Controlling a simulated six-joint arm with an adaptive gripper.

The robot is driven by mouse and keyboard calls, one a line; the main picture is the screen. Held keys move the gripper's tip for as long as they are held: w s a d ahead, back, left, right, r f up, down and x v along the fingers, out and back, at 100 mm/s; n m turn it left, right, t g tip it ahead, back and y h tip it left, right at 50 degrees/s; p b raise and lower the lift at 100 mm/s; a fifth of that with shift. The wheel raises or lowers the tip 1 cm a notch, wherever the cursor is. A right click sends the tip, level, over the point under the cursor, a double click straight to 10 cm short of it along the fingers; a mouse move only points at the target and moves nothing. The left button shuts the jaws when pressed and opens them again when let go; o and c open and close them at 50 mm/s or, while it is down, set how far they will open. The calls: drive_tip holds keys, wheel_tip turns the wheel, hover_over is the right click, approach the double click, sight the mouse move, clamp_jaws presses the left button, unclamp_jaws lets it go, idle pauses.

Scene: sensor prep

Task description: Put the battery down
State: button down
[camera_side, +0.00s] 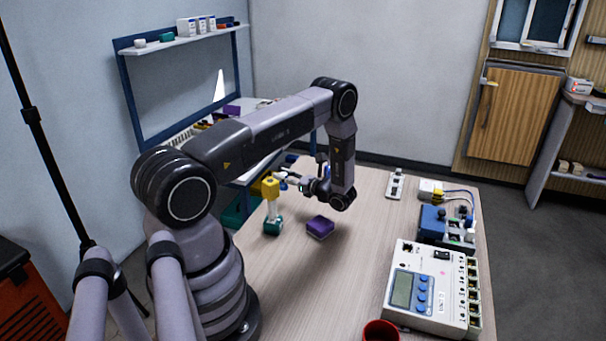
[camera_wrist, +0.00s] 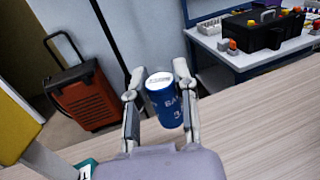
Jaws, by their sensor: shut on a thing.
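The battery (camera_wrist: 167,103) is a blue cylinder with a white top and pale lettering. In the wrist view it stands nearly upright, slightly tilted, between the two fingers of my gripper (camera_wrist: 159,75), which is shut on it. In the side view my gripper (camera_side: 290,183) is low over the far part of the wooden table (camera_side: 300,290), pointing left. The battery is small and partly hidden there. It appears to be held above the tabletop; the exact gap under it cannot be told.
A yellow-topped stand with a teal base (camera_side: 272,228) is close beside my gripper. A purple block (camera_side: 320,228) lies on the table nearby. A grey meter box (camera_side: 430,285), a blue device (camera_side: 432,222) and a red cup (camera_side: 381,331) occupy the right side. The table's middle is clear.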

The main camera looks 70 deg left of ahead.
sight(283, 189)
drive_tip(key=shift+f, duration=2.15)
drive_tip(key=shift+f, duration=0.7)
drive_tip(key=c, duration=0.9)
unclamp_jaws()
drive_tip(key=shift+s, duration=0.1)
